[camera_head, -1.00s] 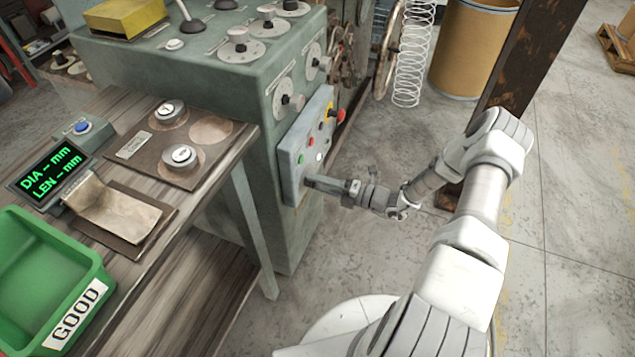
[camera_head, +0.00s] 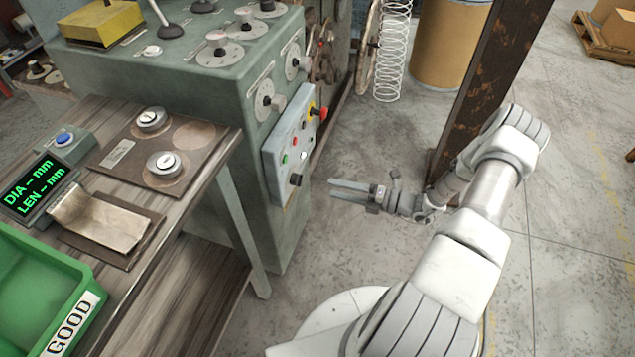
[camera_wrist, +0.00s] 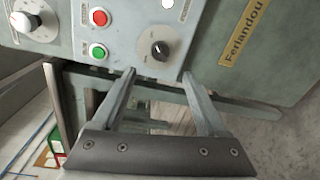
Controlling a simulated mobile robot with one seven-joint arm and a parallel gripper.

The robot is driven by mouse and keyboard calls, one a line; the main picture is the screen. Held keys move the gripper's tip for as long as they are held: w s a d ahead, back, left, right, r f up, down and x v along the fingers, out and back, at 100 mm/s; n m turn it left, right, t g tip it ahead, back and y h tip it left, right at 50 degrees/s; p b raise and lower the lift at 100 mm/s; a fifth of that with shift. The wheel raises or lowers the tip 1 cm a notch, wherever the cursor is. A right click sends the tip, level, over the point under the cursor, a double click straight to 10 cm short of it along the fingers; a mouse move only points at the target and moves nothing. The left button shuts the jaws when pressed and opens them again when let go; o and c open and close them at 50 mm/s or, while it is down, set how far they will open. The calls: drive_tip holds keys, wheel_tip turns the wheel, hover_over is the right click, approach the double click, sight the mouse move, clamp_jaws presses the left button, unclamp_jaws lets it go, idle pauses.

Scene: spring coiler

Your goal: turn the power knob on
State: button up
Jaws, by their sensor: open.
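The power knob (camera_head: 295,179) is a small black knob low on the grey control panel (camera_head: 276,160) on the machine's side. In the wrist view the knob (camera_wrist: 160,49) sits on a round grey dial plate, just beyond and between my fingertips. Its small labels are too blurred to read. My gripper (camera_head: 332,188) is open and empty, to the right of the panel with a clear gap to the knob. In the wrist view my gripper (camera_wrist: 159,73) has its two fingers spread apart, with nothing between them.
A green button (camera_wrist: 98,51) and a red button (camera_wrist: 99,17) sit beside the knob. A red emergency-stop knob (camera_head: 321,112) juts from the panel's upper end. A workbench (camera_head: 212,165) stands left of the machine. A rusty post (camera_head: 490,85) stands behind my arm.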

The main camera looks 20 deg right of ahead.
drive_tip(key=v, duration=0.7)
idle(0.3)
drive_tip(key=s+a+r+n+g+h, duration=0.1)
drive_tip(key=a+r+n+g, duration=0.25)
drive_tip(key=r+n, duration=0.3)
drive_tip(key=a+r+n+g+h, duration=0.1)
drive_tip(key=a+r+n+g, duration=0.25)
drive_tip(key=r+n, duration=0.3)
drive_tip(key=s+a+r+n+g+h, duration=0.1)
drive_tip(key=a+r+n+g+h, duration=0.2)
drive_tip(key=r+n, duration=0.35)
drive_tip(key=s+a+r+n+h+p, duration=0.1)
drive_tip(key=s+a+r+n+h, duration=0.2)
drive_tip(key=s+r+n, duration=0.3)
drive_tip(key=s+a+r+n+h, duration=0.3)
drive_tip(key=s+r+n, duration=0.1)
drive_tip(key=r+n, duration=0.35)
drive_tip(key=s+r+n+t+h+p, duration=0.1)
drive_tip(key=r+n+p, duration=0.3)
drive_tip(key=r, duration=0.6)
drive_tip(key=s+d+r+n+t+h+p, duration=0.1)
drive_tip(key=s+r+n+t+h+p, duration=0.1)
drive_tip(key=r+p, duration=0.7)
drive_tip(key=shift+s+d+r+n+t, duration=0.35)
drive_tip(key=shift+s+r+n+t, duration=0.15)
drive_tip(key=shift+s+n+t, duration=0.6)
